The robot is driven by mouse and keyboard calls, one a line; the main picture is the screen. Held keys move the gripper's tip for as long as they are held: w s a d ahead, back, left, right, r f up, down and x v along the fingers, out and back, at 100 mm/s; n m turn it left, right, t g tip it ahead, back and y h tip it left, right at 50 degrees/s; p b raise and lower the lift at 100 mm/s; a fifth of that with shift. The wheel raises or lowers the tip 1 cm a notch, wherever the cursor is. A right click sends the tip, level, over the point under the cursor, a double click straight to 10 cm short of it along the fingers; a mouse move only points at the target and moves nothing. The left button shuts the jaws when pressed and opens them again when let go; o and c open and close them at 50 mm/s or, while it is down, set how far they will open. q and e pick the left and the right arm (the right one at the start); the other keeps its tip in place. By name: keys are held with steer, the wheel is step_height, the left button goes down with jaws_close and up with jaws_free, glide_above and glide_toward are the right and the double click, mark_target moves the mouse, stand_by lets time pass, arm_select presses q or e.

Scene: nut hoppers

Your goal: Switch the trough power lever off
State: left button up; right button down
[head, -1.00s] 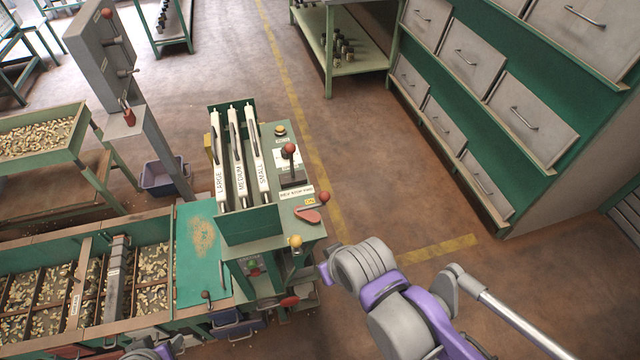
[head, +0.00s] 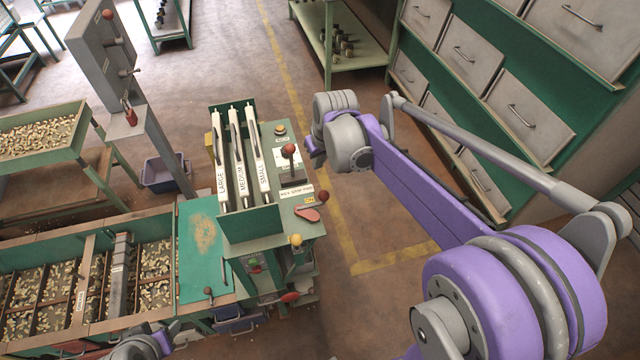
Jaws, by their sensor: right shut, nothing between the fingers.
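The control stand (head: 310,238) carries a black lever with a red ball (head: 289,149) on its top panel. I cannot tell from the lettering which of these is the trough power lever. My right gripper (head: 310,152) is shut and empty, just right of the red-ball lever, with no visible contact; its fingers are small and partly hidden by the wrist. My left gripper (head: 168,338) is at the bottom edge, its fingers unclear.
White slides marked LARGE, MEDIUM and SMALL (head: 240,165) stand left of the levers. A yellow knob (head: 295,240) and a dark red ball (head: 323,196) stick out at the stand's front. The nut trough (head: 100,325) lies left; drawer cabinets (head: 470,60) stand right. Floor between is open.

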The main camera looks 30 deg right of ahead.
glide_above(313, 206)
steer(key=w+d, duration=0.2)
steer(key=d, duration=0.1)
step_height(313, 206, down, 9)
steer(key=shift+d+r, duration=0.15)
stand_by(0.4)
